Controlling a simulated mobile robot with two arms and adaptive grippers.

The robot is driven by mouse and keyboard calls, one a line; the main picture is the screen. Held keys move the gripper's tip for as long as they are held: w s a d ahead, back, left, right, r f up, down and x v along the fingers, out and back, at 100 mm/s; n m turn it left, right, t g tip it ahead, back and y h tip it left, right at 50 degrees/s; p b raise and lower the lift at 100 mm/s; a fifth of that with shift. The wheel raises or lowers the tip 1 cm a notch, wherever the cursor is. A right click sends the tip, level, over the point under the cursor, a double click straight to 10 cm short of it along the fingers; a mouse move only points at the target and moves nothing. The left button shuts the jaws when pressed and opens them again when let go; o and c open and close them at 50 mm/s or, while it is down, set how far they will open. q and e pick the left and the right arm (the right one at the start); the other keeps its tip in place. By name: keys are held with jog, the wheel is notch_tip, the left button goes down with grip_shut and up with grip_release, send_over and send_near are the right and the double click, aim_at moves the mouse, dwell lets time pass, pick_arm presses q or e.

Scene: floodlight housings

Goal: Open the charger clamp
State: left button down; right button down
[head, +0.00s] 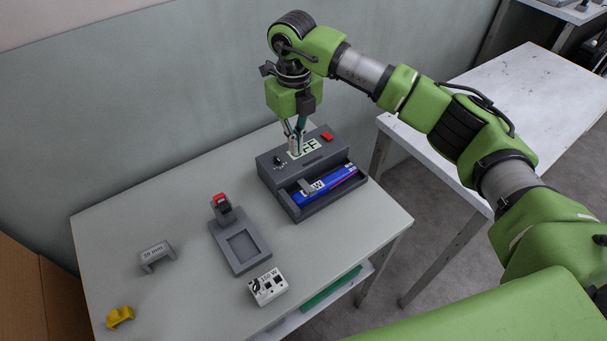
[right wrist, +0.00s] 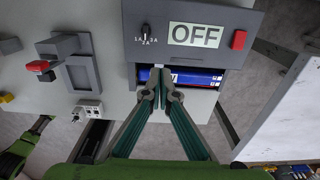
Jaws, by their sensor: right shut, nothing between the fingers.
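The charger (head: 275,170) is a dark grey box at the back right of the table. It has a display reading OFF (right wrist: 195,34), a red button (head: 327,136) and a black knob (head: 278,159). A blue battery pack (head: 335,184) lies in its front bay, with a small grey clamp-like piece (head: 308,187) over its left part. In the right wrist view the fingers partly cover the blue pack (right wrist: 205,79) and hide that piece. My right gripper (head: 297,148) is shut and empty, pointing down over the charger and overlapping the display.
A grey fixture (head: 256,262) with a red-tipped lever (head: 220,200) stands left of the charger. A white 150 W block (head: 268,287), a grey bracket (head: 157,256) and a yellow bracket (head: 119,317) lie nearer the front. A second table (head: 500,100) stands at right.

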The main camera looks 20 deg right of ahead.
jog(key=shift+r, duration=0.1)
notch_tip(320, 180, up, 7)
jog(key=p, duration=0.4)
dwell(0.4)
dwell(0.4)
